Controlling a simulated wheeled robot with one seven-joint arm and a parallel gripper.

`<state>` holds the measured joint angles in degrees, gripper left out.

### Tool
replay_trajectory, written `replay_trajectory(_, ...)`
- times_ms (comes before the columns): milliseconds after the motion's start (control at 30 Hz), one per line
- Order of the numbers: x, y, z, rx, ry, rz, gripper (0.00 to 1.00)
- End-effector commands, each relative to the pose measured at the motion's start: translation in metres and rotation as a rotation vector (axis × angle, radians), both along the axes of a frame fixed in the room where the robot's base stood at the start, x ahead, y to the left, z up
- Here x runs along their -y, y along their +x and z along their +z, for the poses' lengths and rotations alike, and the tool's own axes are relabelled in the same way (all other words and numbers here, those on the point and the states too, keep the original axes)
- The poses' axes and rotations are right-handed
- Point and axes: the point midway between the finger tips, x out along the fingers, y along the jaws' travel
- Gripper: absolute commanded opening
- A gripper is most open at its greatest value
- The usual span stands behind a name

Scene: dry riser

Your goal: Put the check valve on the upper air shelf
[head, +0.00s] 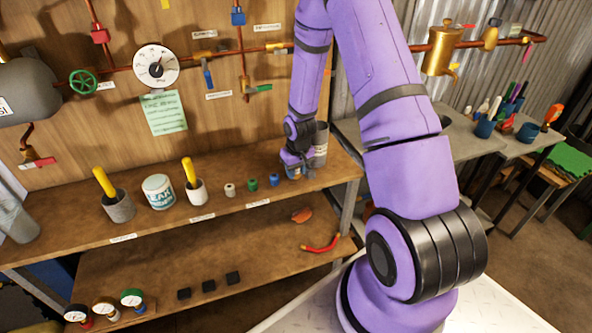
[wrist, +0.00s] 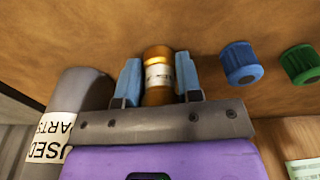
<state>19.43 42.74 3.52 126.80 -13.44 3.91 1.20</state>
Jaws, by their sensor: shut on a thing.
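My gripper (head: 294,174) is low over the right part of the upper wooden shelf (head: 140,228). In the wrist view its two blue-grey fingers (wrist: 158,84) are shut on a short brass cylinder (wrist: 158,72) with a white label, which looks like the check valve. The label is too blurred to read. In the head view my gripper mostly hides the valve. It is close to the shelf top; I cannot tell whether it touches.
A grey "used parts" canister (wrist: 78,100) stands close on one side of my gripper. A blue part (head: 274,180), a green part (head: 252,184) and a cream part (head: 230,190) stand in a row on the other side. The lower shelf (head: 255,255) holds gauges and black blocks.

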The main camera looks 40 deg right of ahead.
Motion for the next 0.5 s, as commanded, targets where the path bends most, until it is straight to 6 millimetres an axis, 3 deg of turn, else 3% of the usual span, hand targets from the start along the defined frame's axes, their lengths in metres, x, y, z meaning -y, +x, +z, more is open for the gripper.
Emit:
replay_trajectory(333,0.0,0.0001,-0.0029,0.001,0.0,0.0,0.07)
replay_trajectory(367,0.0,0.0002,-0.0029,0.001,0.0,0.0,0.38)
replay_trajectory(433,0.0001,0.0002,-0.0026,0.001,0.0,0.0,0.54)
replay_trajectory(500,0.0001,0.0002,-0.0025,0.001,0.0,0.0,0.58)
